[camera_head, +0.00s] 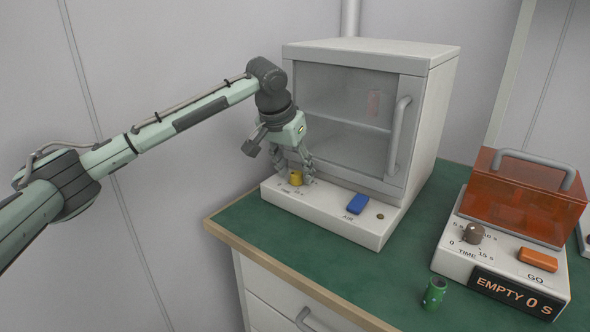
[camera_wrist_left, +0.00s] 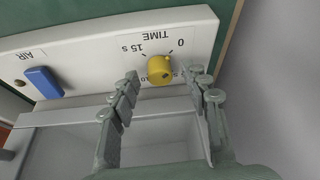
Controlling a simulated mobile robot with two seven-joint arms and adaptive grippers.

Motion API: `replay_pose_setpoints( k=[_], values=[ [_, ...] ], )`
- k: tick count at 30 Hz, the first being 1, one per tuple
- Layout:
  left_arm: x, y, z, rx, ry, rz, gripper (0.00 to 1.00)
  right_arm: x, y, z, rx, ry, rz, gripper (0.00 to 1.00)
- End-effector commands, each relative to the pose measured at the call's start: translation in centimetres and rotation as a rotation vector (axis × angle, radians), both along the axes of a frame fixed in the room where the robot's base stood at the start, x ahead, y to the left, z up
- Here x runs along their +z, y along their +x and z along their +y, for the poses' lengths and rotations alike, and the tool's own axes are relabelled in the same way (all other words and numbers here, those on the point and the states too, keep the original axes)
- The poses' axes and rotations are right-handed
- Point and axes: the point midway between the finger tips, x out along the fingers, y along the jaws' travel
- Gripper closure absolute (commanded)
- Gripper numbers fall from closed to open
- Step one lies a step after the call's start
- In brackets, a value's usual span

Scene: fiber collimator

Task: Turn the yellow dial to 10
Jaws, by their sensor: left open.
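The yellow dial (camera_head: 296,178) sits on the white front panel of the cabinet, at its left end. In the left wrist view the dial (camera_wrist_left: 160,69) is marked TIME, with 0 and 15 s printed around it; its exact setting is too small to read. My left gripper (camera_head: 303,180) points down at the dial. In the left wrist view its open fingers (camera_wrist_left: 162,82) stand on either side of the dial, apart from each other; whether they touch it I cannot tell. My right gripper is not in view.
The panel also has a blue AIR button (camera_head: 357,204). The cabinet (camera_head: 424,125) with a clear door and handle rises behind the dial. An orange-covered box (camera_head: 520,190) and a green cylinder (camera_head: 434,294) are at the right. The green worktop (camera_head: 300,250) in front is clear.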

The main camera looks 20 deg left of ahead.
Motion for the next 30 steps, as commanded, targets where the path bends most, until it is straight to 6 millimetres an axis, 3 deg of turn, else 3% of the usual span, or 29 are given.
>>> replay_pose_setpoints(
  k=[10,21,30],
  values=[
    [-0.5,0.2,0.0,0.000,0.000,-0.001,0.55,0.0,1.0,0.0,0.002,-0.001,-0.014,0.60],
    [-0.5,0.2,0.0,0.000,0.000,0.000,1.00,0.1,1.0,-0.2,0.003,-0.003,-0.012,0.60],
    [-0.5,0.2,0.0,-0.029,-0.001,0.001,1.00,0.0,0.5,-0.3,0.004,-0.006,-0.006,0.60]
  ],
)
